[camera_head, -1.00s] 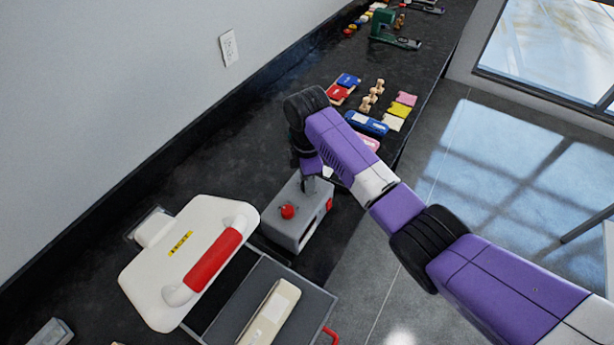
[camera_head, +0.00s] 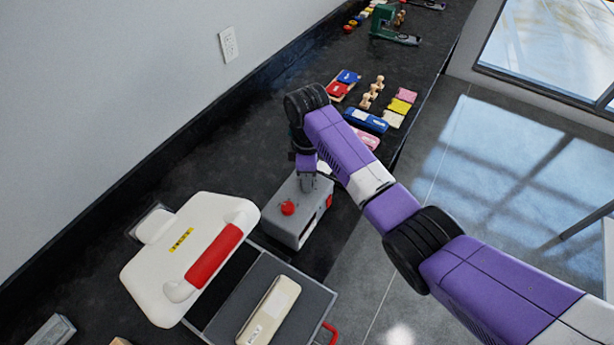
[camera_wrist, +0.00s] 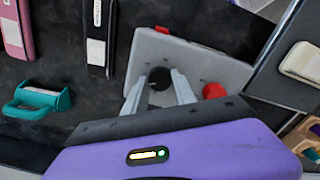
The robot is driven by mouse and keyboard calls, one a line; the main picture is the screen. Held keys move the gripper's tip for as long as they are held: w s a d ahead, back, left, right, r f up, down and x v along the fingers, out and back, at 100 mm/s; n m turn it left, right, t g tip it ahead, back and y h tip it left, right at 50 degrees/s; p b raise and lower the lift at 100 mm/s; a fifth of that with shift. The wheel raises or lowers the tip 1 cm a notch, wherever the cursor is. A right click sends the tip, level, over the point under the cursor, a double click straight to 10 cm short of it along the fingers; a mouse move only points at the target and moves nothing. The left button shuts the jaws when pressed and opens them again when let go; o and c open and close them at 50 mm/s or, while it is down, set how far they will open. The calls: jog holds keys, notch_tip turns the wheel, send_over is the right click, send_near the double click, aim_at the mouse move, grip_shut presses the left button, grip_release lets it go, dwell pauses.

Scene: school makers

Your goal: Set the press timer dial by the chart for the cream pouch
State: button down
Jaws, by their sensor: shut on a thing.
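The press timer is a grey box (camera_head: 291,232) with a red button (camera_head: 288,208) on top. In the wrist view its black round dial (camera_wrist: 160,78) stands on the grey face, beside the red button (camera_wrist: 214,91). My gripper (camera_wrist: 161,86) is shut on the dial, one finger at each side. In the head view my gripper (camera_head: 309,182) reaches down onto the box; the dial is hidden there. A cream pouch (camera_head: 270,308) with a white label lies on the open press's dark lower plate (camera_head: 302,292). I cannot make out a readable chart or the dial's setting.
The white press lid (camera_head: 150,278) with a red handle stands raised left of the timer. A blue pouch (camera_head: 366,121), wooden pieces and coloured patches lie further along the black counter (camera_head: 215,150). A teal-handled tool (camera_wrist: 40,100) shows in the wrist view.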

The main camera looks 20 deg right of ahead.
jog(key=c, duration=1)
grip_release()
jog(key=shift+r+b, duration=0.75)
jog(key=shift+r, duration=3.2)
